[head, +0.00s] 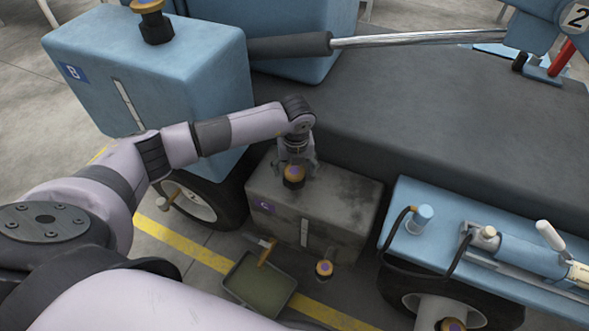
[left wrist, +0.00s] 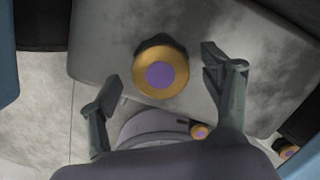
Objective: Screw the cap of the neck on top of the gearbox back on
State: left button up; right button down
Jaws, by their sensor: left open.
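The gearbox (head: 330,215) is a stained grey box with a purple label, low in the middle of the head view. A gold cap with a purple top (head: 293,171) sits on the dark neck on its top; I cannot tell how tight it is. The cap (left wrist: 160,75) also shows in the left wrist view. My left gripper (head: 296,162) comes down over the cap from above. In the left wrist view the left gripper (left wrist: 160,68) is open, with one finger on either side of the cap and a gap at each side. My right gripper is not in view.
A blue tank labelled B (head: 190,75) stands behind my left arm, with a capped neck (head: 152,20) on top. A tray (head: 258,285) lies on the floor before the gearbox, near another gold-and-purple cap (head: 324,268). A blue deck (head: 420,240) with hoses is at right.

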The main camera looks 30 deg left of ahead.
pick_arm(q)
jog(key=shift+f, duration=0.2)
jog(key=c, duration=1.3)
jog(key=m+b, duration=0.1)
jog(key=m, duration=0.2)
jog(key=shift+a+m, duration=0.1)
jog(key=shift+m, duration=0.2)
jog(key=shift+m+h, duration=0.3)
jog(key=shift+m, duration=0.5)
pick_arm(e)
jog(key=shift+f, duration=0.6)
pick_arm(q)
jog(key=shift+m, duration=0.5)
jog(key=shift+m+b, duration=0.3)
jog(key=shift+m, duration=0.4)
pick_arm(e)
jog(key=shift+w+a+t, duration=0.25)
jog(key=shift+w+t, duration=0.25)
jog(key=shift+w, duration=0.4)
